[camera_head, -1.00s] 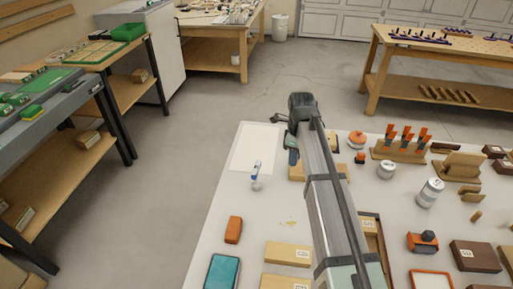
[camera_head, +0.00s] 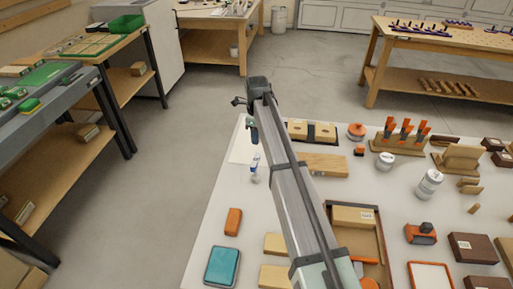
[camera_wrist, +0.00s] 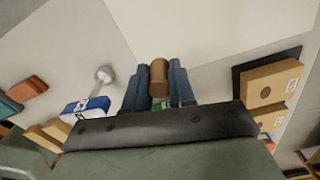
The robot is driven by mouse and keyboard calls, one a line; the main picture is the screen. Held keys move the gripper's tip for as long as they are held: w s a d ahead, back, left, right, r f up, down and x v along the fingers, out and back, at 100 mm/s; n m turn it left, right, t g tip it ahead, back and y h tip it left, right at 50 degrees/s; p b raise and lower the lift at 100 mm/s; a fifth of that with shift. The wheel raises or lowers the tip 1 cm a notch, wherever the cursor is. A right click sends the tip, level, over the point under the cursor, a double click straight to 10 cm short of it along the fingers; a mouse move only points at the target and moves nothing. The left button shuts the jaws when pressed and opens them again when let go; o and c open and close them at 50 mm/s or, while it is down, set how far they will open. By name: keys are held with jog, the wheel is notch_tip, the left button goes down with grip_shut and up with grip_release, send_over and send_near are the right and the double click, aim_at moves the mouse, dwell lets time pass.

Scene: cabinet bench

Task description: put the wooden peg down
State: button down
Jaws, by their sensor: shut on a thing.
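The wooden peg (camera_wrist: 159,77) is a short brown cylinder held between the two blue-grey fingers of my gripper (camera_wrist: 159,88) in the wrist view. My gripper also shows in the head view (camera_head: 252,130), at the far left corner of the bench, over or beside a pale sheet (camera_head: 239,151). The peg cannot be made out in the head view. In the wrist view a pale surface lies beyond the peg; I cannot tell the gap between them.
A white-and-blue bottle (camera_head: 255,168) stands near the sheet, close to my gripper. An orange block (camera_head: 233,221) and a teal case (camera_head: 222,266) lie nearer.

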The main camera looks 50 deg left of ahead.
jog(key=shift+f, duration=3.65)
jog(key=shift+f, duration=0.15)
jog(key=c, duration=0.9)
grip_release()
jog(key=shift+c, duration=0.2)
notch_tip(320, 180, up, 12)
jog(key=shift+r, duration=0.2)
